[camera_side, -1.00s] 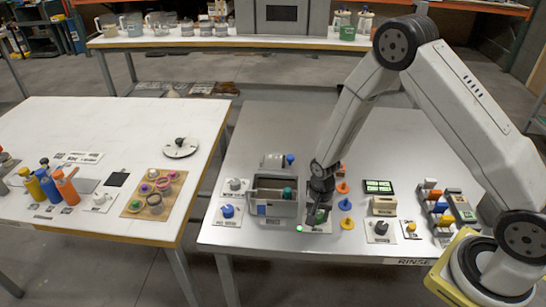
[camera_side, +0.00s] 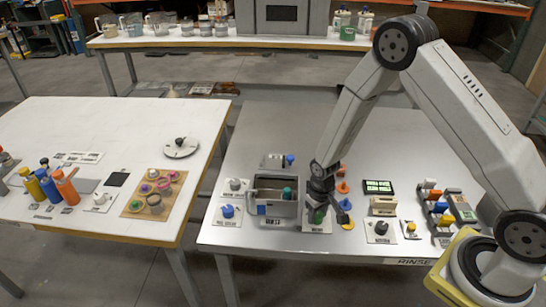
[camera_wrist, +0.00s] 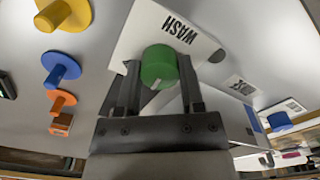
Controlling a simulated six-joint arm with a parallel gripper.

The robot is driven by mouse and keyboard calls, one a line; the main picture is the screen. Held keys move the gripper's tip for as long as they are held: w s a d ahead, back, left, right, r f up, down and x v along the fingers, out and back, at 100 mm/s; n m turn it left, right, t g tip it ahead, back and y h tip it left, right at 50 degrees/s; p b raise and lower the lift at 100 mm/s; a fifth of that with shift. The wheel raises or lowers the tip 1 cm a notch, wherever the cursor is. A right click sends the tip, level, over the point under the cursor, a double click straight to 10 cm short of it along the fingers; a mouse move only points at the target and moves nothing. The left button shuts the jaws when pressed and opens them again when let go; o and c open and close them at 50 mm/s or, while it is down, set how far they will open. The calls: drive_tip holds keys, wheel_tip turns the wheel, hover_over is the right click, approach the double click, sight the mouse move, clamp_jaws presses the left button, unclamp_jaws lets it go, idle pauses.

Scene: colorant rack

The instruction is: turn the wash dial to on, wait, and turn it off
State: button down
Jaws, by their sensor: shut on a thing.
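The green wash dial (camera_wrist: 159,66) stands on a white plate labelled WASH (camera_wrist: 137,36) in the wrist view. My gripper (camera_wrist: 160,78) is shut on it, with one finger on each side. A pale mark shows on the dial's side facing the wrist camera. In the side view my gripper (camera_side: 319,202) reaches down at the front of the metal table, and the green dial (camera_side: 317,217) shows partly below it. The front of the plate (camera_side: 316,229) is visible there, and no lit green lamp shows on it.
Left of the dial is a grey basin (camera_side: 287,209); a blue dial (camera_side: 228,211) lies further left. Orange, blue (camera_side: 343,219) and yellow pegs stand close on the right. A small display (camera_side: 378,187) is behind them. The back of the metal table is clear.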

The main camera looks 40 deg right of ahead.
sight(318, 215)
drive_tip(key=n, duration=0.4)
drive_tip(key=shift+n, duration=2)
drive_tip(key=shift+c, duration=1.1)
unclamp_jaws()
drive_tip(key=shift+r, duration=0.15)
drive_tip(key=shift+r, duration=3.75)
drive_tip(key=shift+s+r, duration=0.1)
drive_tip(key=shift+r, duration=0.05)
